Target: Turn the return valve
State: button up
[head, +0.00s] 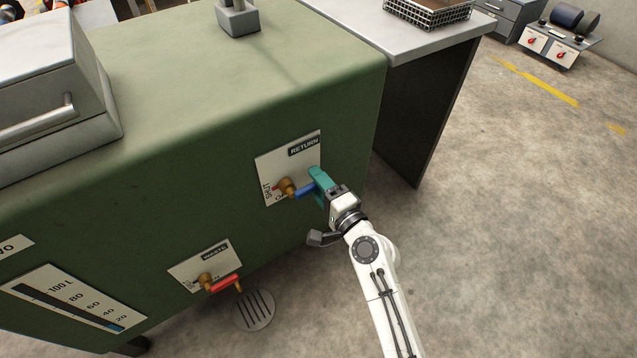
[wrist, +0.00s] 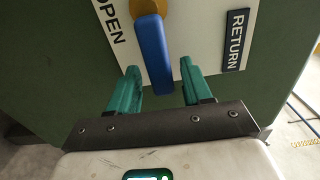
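The return valve has a brass body (head: 287,188) and a blue lever handle (head: 305,189). It sits on a white plate labelled RETURN (head: 304,147) on the side of the green tank. In the head view the lever points right from the brass body, toward my gripper. My gripper (head: 317,179) has teal fingers and is at the lever's free end. In the wrist view the blue lever (wrist: 153,55) reaches down between the spread fingers of my gripper (wrist: 160,77), with gaps on both sides. The word OPEN (wrist: 109,24) shows left of the lever.
A second valve with a red handle (head: 226,284) sits lower left on the green tank (head: 210,110), above a floor drain (head: 254,310). A level gauge (head: 75,303) is at far left. A grey table (head: 400,30) stands behind right.

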jog(key=p+v, duration=0.1)
jog(key=v, duration=0.9)
jog(key=shift+s+d, duration=0.25)
jog(key=shift+s, duration=0.1)
